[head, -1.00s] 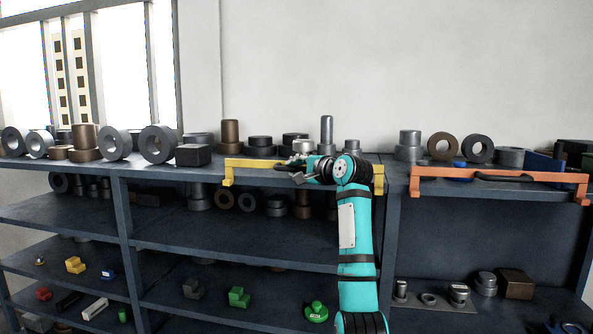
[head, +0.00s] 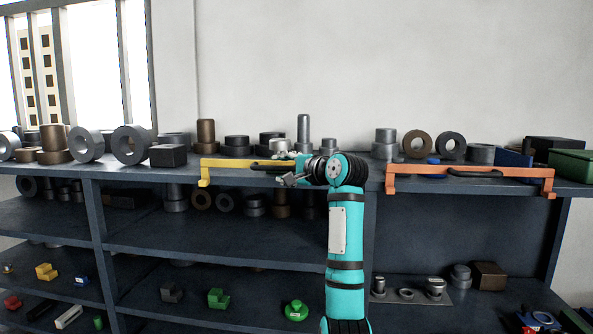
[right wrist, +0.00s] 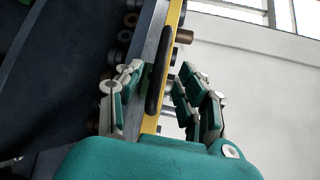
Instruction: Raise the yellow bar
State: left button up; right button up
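The yellow bar (head: 225,163) runs along the front edge of the top shelf, with a dark handle at its middle. Its right part is hidden behind my right arm. My right gripper (head: 284,175) is at the handle in the head view. In the right wrist view the black handle (right wrist: 160,75) and the yellow bar (right wrist: 176,18) pass between the spread fingers of my right gripper (right wrist: 158,84). The fingers are open, one on each side, with gaps visible. My left gripper is not in view.
An orange bar (head: 420,171) with a dark handle is on the shelf edge to the right. Metal rings and cylinders stand on the top shelf (head: 140,170) behind the bars, close to the yellow bar. A green box (head: 574,163) is at the far right. The wall above is clear.

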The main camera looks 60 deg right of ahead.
jog(key=v, duration=0.7)
jog(key=shift+w+f, duration=0.15)
